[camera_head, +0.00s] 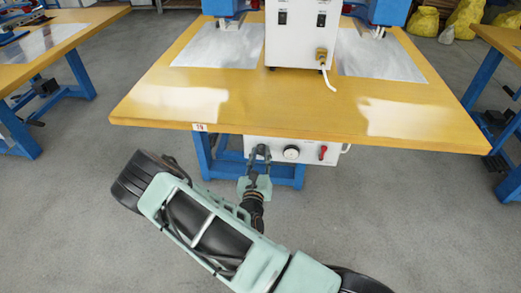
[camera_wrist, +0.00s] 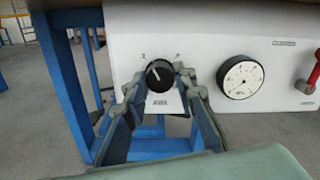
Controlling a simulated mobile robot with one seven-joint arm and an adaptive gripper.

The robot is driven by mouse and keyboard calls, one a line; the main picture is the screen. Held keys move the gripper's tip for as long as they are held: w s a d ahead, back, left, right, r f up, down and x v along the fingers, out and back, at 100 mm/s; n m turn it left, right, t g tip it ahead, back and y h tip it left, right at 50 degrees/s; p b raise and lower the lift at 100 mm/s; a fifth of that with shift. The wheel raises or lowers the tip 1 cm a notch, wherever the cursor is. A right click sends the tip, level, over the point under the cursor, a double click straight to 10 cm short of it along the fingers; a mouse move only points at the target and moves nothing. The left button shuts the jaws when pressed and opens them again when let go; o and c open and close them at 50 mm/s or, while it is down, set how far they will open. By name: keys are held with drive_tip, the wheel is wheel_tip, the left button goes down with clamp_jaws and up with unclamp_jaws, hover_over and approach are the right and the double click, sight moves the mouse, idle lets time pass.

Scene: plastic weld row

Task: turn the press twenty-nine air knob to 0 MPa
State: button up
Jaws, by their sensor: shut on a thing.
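The black air knob (camera_wrist: 160,75) sits on a white panel (camera_wrist: 205,40) under the table, above a label that reads AIR. A pale pointer line on the knob faces up and left. My gripper (camera_wrist: 161,82) is shut on the knob, one finger on each side. In the head view my gripper (camera_head: 259,153) reaches the panel (camera_head: 270,145) from the front, and the knob is hidden behind it. A round white gauge (camera_wrist: 241,77) is to the right of the knob; its reading is too small to tell. The table edge carries a small number tag (camera_head: 199,127), hard to read.
A red lever (camera_wrist: 312,75) is at the panel's right end. The yellow tabletop (camera_head: 250,105) overhangs the panel, and blue legs (camera_wrist: 62,85) stand to the left. The grey floor (camera_head: 420,220) in front is open. Other tables stand left and right.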

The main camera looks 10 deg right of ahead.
drive_tip(key=n+p, duration=0.3)
drive_tip(key=n, duration=0.2)
drive_tip(key=shift+r+n, duration=0.1)
drive_tip(key=shift+n, duration=0.3)
drive_tip(key=n+p, duration=0.2)
drive_tip(key=n, duration=0.3)
drive_tip(key=shift+p, duration=0.3)
drive_tip(key=n+p, duration=0.1)
drive_tip(key=n, duration=0.4)
drive_tip(key=shift+s+n, duration=0.1)
drive_tip(key=shift+n, duration=0.3)
drive_tip(key=n, duration=0.4)
drive_tip(key=shift+n, duration=0.7)
drive_tip(key=o, duration=1.1)
drive_tip(key=shift+o, duration=0.2)
